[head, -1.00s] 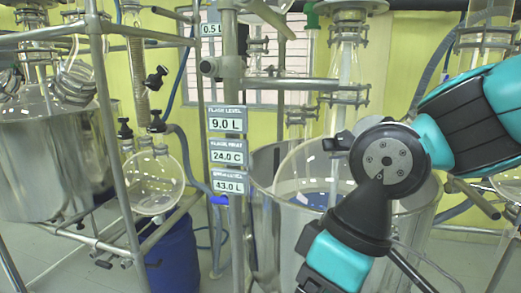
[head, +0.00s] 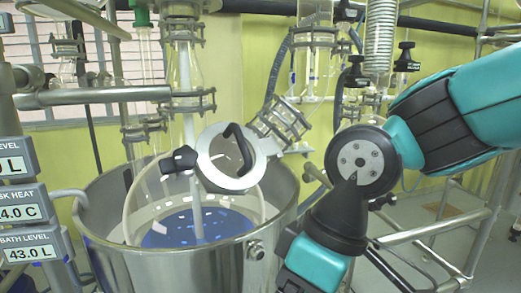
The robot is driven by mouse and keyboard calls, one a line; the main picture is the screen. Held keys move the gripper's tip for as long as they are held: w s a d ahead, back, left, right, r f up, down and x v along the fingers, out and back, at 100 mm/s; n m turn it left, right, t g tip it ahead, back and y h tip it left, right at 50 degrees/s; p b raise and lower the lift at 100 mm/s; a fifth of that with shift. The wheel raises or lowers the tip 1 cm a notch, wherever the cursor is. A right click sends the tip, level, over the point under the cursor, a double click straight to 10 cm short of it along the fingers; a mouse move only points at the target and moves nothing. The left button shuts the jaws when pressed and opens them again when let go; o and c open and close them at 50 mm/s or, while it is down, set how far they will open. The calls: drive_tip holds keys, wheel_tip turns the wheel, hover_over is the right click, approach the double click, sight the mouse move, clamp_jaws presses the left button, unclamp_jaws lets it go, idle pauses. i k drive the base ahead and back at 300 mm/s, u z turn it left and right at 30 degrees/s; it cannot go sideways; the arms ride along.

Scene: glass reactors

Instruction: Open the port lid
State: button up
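The port lid (head: 208,172) is a round pale-grey ring with a clear centre on the reactor's glass vessel (head: 152,205), left of the middle of the head view. A curved black handle (head: 239,142) crosses its face, and a black knob (head: 181,160) sits at its left edge. The lid appears to lie over its port; I cannot tell whether it is latched. My arm shows at the right, with its lower link running off the bottom edge. My gripper is outside the picture.
A steel bath (head: 185,268) with blue inside surrounds the vessel. Left are display panels (head: 30,245) and a metal pipe (head: 100,96). A clamped glass neck (head: 280,125) rises right of the lid. Steel frame bars (head: 440,228) stand beyond my arm.

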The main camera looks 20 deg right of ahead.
sight(232, 157)
drive_tip(key=u, duration=0.05)
drive_tip(key=k, duration=0.5)
drive_tip(key=u, duration=0.75)
drive_tip(key=i, duration=0.8)
drive_tip(key=z, duration=1.05)
